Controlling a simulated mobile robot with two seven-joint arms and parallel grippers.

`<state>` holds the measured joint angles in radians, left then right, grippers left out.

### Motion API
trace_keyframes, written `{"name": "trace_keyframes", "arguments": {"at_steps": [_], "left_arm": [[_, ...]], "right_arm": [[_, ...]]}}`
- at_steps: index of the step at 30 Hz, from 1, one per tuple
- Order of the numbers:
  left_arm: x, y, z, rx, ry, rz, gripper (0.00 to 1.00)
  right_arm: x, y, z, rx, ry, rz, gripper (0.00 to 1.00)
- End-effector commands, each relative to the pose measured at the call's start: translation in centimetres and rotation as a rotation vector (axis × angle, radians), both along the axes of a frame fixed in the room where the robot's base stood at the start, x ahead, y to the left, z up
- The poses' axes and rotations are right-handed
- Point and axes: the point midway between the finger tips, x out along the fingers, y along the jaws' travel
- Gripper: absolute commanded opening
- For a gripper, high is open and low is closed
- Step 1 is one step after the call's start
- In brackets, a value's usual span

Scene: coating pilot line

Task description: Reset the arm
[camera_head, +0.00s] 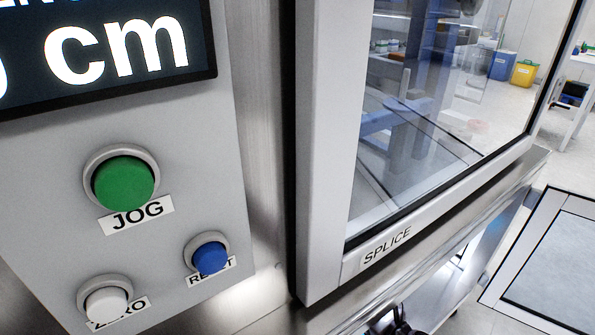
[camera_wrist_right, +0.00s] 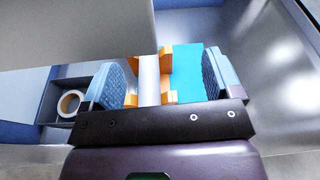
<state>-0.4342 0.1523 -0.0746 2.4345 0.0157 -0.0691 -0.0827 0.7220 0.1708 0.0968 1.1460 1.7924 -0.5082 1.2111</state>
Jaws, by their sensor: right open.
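My right gripper (camera_wrist_right: 163,80) is in the right wrist view, with its two blue ribbed fingers spread apart. Orange pieces (camera_wrist_right: 166,58), a white strip (camera_wrist_right: 148,80) and a teal panel (camera_wrist_right: 187,72) show between the fingers. I cannot tell how far they are from the fingers, and neither finger clearly grips them. My left gripper is not in view. A small dark part (camera_head: 395,322) shows at the bottom of the head view; I cannot tell what it is.
A grey panel (camera_head: 60,200) carries a green JOG button (camera_head: 124,184), a blue button (camera_head: 211,257), a white button (camera_head: 106,306) and a display (camera_head: 110,50). A framed window labelled SPLICE (camera_head: 387,246) stands beside it. A roll (camera_wrist_right: 70,103) sits in a recess.

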Motion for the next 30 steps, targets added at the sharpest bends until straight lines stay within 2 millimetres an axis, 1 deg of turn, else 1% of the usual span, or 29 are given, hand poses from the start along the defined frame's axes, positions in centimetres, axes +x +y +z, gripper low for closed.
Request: {"name": "trace_keyframes", "arguments": {"at_steps": [1,4,8,11,14,23,30], "left_arm": [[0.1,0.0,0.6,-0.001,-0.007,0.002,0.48],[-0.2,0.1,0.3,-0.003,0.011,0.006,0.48],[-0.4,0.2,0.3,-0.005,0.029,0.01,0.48],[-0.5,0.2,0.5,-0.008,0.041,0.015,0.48],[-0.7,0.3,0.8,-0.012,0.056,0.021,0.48],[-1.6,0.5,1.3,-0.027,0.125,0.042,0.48],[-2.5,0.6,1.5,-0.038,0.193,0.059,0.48]], "right_arm": [[-0.6,-0.5,0.9,-0.047,-0.02,0.009,0.85],[-2.5,-1.0,0.6,-0.164,-0.05,0.041,0.85],[-4.9,-1.7,1.1,-0.326,-0.101,0.088,0.85],[-7.0,-2.3,1.7,-0.469,-0.15,0.13,0.85],[-9.5,-3.0,2.8,-0.643,-0.21,0.185,0.85],[-19.1,-5.5,6.9,-1.265,-0.415,0.406,0.85],[-26.9,-7.3,11.1,-1.744,-0.559,0.613,0.85]]}}
